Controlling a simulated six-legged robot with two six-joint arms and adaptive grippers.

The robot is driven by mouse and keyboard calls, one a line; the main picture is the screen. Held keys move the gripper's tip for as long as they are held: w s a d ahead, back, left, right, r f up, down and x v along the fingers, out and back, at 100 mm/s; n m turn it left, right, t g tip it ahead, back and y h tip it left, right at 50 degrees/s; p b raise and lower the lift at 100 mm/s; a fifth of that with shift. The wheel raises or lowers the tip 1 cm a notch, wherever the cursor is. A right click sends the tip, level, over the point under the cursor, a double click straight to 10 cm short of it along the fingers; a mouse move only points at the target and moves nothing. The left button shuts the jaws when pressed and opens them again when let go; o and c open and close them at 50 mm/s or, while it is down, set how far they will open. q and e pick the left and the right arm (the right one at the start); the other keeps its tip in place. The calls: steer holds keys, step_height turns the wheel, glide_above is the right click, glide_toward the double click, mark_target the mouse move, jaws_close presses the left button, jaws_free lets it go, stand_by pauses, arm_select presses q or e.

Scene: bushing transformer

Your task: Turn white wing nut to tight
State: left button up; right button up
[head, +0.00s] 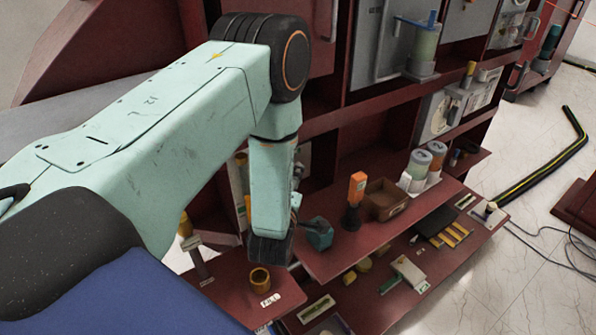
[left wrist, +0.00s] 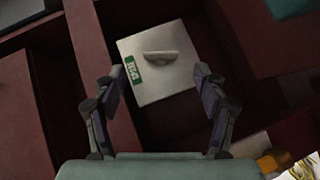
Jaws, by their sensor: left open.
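The white wing nut (left wrist: 161,56) sits on a square pale panel (left wrist: 168,86) in the left wrist view, its wings lying roughly level across the picture. A green label (left wrist: 132,71) is to its left on the panel. My left gripper (left wrist: 158,76) is open, with one finger on either side of the panel in the picture and nothing between them. The wing nut appears beyond the fingertips, apart from them. In the head view my left arm reaches down to the red cabinet, and its fingers and the wing nut cannot be made out. My right gripper does not show.
Dark red cabinet walls (left wrist: 97,45) surround the panel closely. In the head view, red shelves hold a yellow cup (head: 259,279), a teal tool (head: 318,234), an orange-handled item (head: 356,188) and a brown box (head: 385,198). White floor (head: 545,200) is at the right.

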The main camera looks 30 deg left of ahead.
arm_select(q)
steer(key=x, duration=0.6)
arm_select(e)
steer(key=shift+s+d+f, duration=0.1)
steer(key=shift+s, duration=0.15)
arm_select(q)
steer(key=shift+a, duration=0.1)
steer(key=shift+c, duration=0.3)
steer(key=shift+c, duration=0.7)
steer(key=c, duration=1)
steer(key=shift+o, duration=0.2)
